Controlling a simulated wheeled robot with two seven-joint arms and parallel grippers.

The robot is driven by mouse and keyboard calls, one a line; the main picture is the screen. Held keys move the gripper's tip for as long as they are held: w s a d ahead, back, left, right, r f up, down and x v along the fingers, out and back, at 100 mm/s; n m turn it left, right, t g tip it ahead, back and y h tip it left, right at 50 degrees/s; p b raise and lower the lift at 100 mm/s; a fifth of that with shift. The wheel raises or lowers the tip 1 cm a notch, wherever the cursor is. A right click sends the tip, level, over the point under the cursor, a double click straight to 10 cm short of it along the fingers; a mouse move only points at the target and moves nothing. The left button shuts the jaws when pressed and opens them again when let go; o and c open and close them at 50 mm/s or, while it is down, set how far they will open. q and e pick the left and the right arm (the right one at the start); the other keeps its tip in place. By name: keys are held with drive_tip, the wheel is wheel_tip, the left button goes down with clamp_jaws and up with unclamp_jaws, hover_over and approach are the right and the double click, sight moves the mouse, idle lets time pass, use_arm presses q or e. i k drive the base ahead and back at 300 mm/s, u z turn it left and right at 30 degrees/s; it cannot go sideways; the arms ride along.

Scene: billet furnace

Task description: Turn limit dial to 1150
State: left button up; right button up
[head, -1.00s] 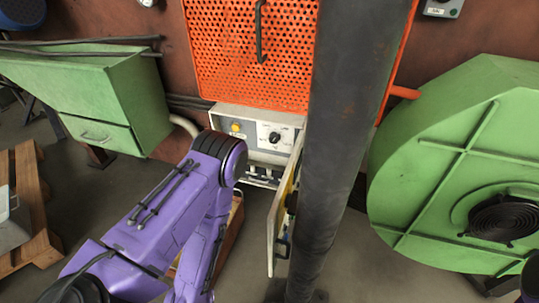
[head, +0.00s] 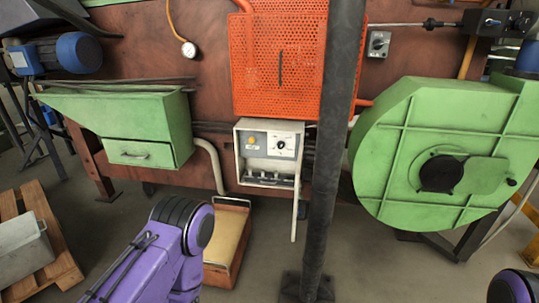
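The limit dial (head: 281,144) is a round dial with a dark centre and white face on the front panel of a pale grey control box (head: 241,163). The marks around it are too small to read. A yellow button (head: 251,140) sits left of the dial. The box's narrow door (head: 296,208) stands open on the right side, seen nearly edge-on. My purple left arm comes in at the bottom left, below and left of the box, and its gripper is not visible. Only a small piece of my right arm shows at the bottom right corner; its gripper is out of view.
A dark upright post (head: 328,165) stands just right of the box. An orange perforated guard (head: 279,75) is above it. A green blower (head: 400,150) is right, a green hopper (head: 120,112) left. A wooden-topped cart (head: 226,232) is on the floor below.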

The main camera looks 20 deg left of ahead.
sight(281, 145)
drive_tip(key=u, duration=0.25)
drive_tip(key=i, duration=0.9)
